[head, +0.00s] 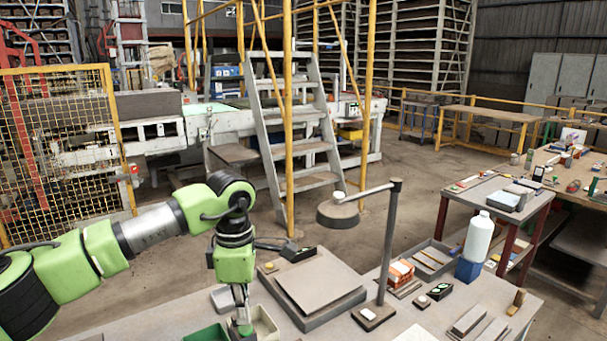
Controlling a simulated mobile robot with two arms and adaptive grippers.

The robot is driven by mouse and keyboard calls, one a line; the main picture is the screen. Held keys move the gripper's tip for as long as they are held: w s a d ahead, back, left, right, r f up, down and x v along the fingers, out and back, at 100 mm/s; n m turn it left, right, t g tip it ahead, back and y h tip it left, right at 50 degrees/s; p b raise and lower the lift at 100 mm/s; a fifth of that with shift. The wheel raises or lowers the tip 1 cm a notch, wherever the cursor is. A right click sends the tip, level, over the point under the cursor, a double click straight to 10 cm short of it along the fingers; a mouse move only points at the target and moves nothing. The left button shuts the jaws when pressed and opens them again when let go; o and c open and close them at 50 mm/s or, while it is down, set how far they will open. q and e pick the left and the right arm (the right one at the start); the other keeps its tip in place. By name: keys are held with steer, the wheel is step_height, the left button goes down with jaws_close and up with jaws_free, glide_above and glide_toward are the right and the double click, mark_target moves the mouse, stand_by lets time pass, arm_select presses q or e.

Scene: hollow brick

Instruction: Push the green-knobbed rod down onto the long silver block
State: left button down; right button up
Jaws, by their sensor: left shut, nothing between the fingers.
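My left gripper (240,318) points straight down at the bottom of the view, low over the front of the workbench (150,322). Its fingers are shut with nothing between them. It is between a green bin (207,333) and a beige bin (265,326). I cannot make out the green-knobbed rod for certain; a small green patch shows at the fingertips, and I cannot tell whether it is a knob or part of the gripper. Two long grey blocks (468,320) lie at the right front; I cannot tell whether one is the silver block. My right gripper is out of view.
A grey slab (315,283) lies right of my arm. An orange hollow brick (400,273), a black device (438,291), a white bottle (479,236) and a blue holder (467,271) stand further right.

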arm_select(q)
steer(key=shift+f, duration=0.1)
steer(key=shift+f+b, duration=0.75)
steer(key=shift+f, duration=0.15)
steer(key=shift+r, duration=0.1)
steer(key=shift+r, duration=0.1)
steer(key=shift+r+p, duration=0.25)
steer(key=shift+p, duration=0.05)
steer(key=shift+r+p, duration=1.7)
steer(key=shift+r, duration=1.45)
steer(key=shift+r, duration=0.1)
